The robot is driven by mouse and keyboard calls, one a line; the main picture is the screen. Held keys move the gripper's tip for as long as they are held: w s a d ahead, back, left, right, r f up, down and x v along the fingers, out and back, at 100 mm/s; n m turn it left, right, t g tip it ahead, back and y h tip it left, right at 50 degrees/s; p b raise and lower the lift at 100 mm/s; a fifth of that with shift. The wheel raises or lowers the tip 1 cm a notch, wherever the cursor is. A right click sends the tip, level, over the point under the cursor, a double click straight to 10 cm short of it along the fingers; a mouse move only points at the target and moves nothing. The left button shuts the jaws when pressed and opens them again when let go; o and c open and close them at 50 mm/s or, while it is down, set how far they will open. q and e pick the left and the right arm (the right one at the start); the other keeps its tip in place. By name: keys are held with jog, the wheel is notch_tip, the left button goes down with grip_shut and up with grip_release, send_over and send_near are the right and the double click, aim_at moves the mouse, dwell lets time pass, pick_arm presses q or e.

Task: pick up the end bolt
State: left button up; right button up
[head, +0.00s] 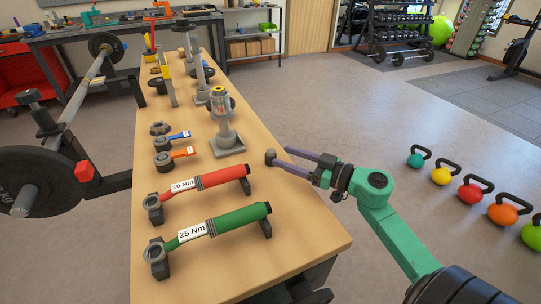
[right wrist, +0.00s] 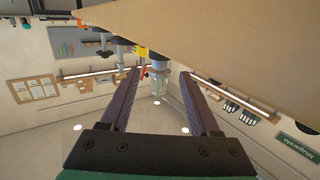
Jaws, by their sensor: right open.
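A small dark grey cylindrical piece (head: 270,156), which looks like the end bolt, is at the right edge of the wooden bench top, right of the grey stand. My right gripper (head: 281,156) comes in from the right with its two long purple-grey fingers apart. The tip of its nearer finger is right at the grey piece; I cannot tell whether they touch. In the right wrist view the open fingers (right wrist: 158,78) have nothing held between them, and I cannot make out the bolt there. My left gripper is not in view.
The bench top (head: 290,215) holds a red torque wrench (head: 215,178), a green torque wrench (head: 235,217), a grey stand (head: 228,140) and small blue and orange tools. A barbell (head: 85,85) stands left. Several kettlebells (head: 470,193) sit on the floor at right.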

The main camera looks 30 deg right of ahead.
aim_at(271, 151)
jog(key=x, duration=0.5)
jog(key=shift+w+a, duration=0.1)
jog(key=shift+w, duration=0.3)
jog(key=shift+s, duration=0.1)
jog(key=shift+c, duration=0.3)
grip_shut()
